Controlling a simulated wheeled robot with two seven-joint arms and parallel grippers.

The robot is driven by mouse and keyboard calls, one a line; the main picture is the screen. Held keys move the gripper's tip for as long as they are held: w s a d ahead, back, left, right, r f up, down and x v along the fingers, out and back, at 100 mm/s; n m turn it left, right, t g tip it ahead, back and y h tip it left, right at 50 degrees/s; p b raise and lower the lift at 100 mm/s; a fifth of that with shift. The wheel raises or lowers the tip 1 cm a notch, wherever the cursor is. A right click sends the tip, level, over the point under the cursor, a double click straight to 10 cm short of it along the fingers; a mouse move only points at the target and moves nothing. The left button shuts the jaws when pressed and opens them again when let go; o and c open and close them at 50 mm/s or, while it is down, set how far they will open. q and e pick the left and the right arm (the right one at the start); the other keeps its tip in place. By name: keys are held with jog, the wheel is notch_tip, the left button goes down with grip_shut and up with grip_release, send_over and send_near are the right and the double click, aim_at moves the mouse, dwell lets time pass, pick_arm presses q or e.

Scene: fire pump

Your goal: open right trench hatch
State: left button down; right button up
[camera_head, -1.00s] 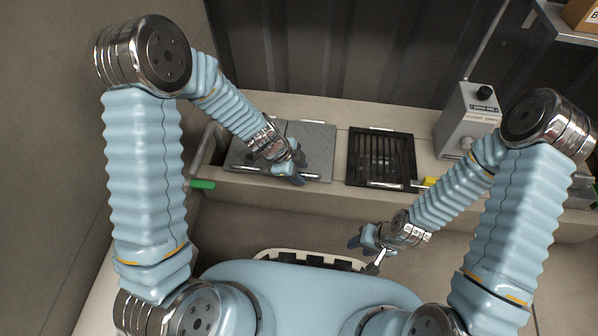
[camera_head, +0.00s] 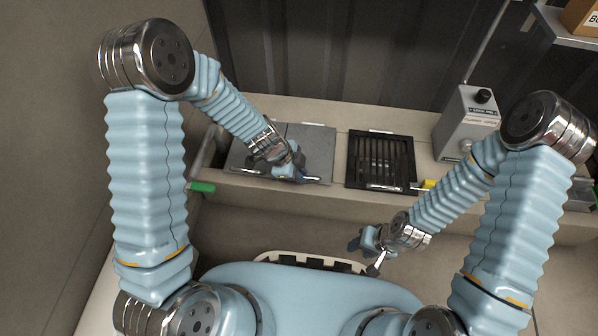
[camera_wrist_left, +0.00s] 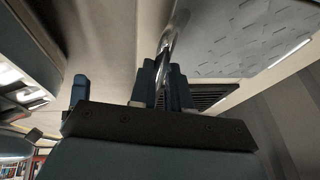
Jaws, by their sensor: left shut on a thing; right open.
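Two grey hatch plates lie side by side on the long beige bench. The right trench hatch (camera_head: 318,147) looks flat and closed in the head view, with a bright handle bar (camera_head: 314,179) along its front edge. My left gripper (camera_head: 298,177) is at that front edge and covers part of the bar. In the left wrist view, its fingers (camera_wrist_left: 166,78) are shut around the chrome bar (camera_wrist_left: 176,35), beside the patterned hatch plate (camera_wrist_left: 245,35). My right gripper (camera_head: 366,247) is open and empty in front of the bench, away from the hatches.
The left hatch plate (camera_head: 248,160) is partly under my left arm. A black grate (camera_head: 381,158) lies to the right of the hatches. A grey control box (camera_head: 466,122) stands further right. A green-ended lever (camera_head: 202,187) sticks out at the bench's left front.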

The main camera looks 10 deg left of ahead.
pick_arm(q)
jog(key=w+r+g+p, duration=0.3)
jog(key=w+r+p, duration=0.5)
jog(key=r, duration=0.5)
jog(key=shift+w+a+n+g+p, duration=0.2)
jog(key=shift+n+g+p, duration=0.2)
jog(key=shift+p, duration=0.4)
jog(key=shift+f, duration=0.1)
